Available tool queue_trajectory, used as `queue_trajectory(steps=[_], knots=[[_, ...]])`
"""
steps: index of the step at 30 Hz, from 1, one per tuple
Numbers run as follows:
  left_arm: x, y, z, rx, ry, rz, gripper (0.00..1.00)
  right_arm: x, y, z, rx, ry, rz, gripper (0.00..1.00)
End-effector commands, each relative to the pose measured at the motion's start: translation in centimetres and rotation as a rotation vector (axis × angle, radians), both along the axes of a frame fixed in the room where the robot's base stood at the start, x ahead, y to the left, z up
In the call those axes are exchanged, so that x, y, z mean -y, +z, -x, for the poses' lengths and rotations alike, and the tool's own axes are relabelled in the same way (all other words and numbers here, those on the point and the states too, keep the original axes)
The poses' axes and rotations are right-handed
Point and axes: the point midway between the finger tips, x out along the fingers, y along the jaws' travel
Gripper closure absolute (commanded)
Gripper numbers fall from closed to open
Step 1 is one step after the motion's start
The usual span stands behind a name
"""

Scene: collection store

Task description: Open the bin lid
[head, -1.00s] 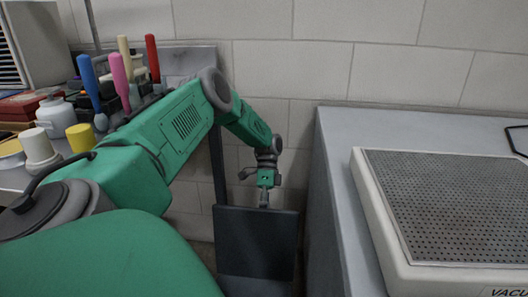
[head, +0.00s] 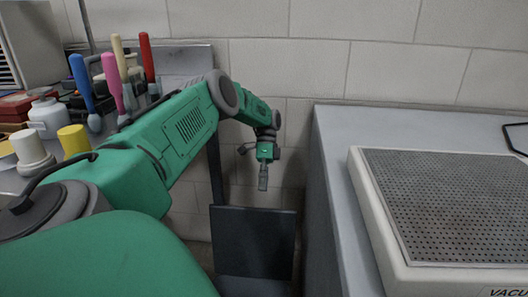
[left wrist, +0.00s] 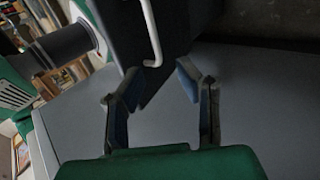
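The dark grey bin (head: 232,287) stands on the floor between the left bench and the grey cabinet. Its darker flat lid panel (head: 253,240) shows in the head view; I cannot tell whether it is raised. My left gripper (head: 263,183) is just above the panel's far edge, pointing down, apart from it as far as I can see. In the left wrist view, its two fingers (left wrist: 158,90) are spread with nothing between them. A pale bar handle (left wrist: 152,35) on a dark surface (left wrist: 185,25) lies beyond the fingertips. My right gripper is out of view.
A grey cabinet (head: 335,190) with a perforated vacuum table (head: 445,200) stands close on the right. A bench at left holds coloured-handled tools (head: 110,75), a white jar (head: 48,117) and a yellow cup (head: 75,139). A block wall (head: 390,70) closes off the back.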

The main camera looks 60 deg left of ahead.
Motion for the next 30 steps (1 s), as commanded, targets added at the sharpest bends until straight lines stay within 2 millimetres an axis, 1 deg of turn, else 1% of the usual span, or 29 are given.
queue_trajectory(steps=[1,4,10,30], knots=[[-0.5,0.5,-0.4,0.000,0.001,-0.004,0.70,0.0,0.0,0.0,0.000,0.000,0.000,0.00],[-1.0,1.2,-0.9,-0.001,0.002,-0.003,0.70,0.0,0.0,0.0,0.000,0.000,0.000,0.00],[-1.5,2.1,-1.3,-0.002,-0.001,0.001,0.70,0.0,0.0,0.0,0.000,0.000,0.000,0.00],[-1.6,2.3,-1.4,-0.001,-0.001,0.002,0.70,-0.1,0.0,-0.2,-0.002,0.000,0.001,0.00]])
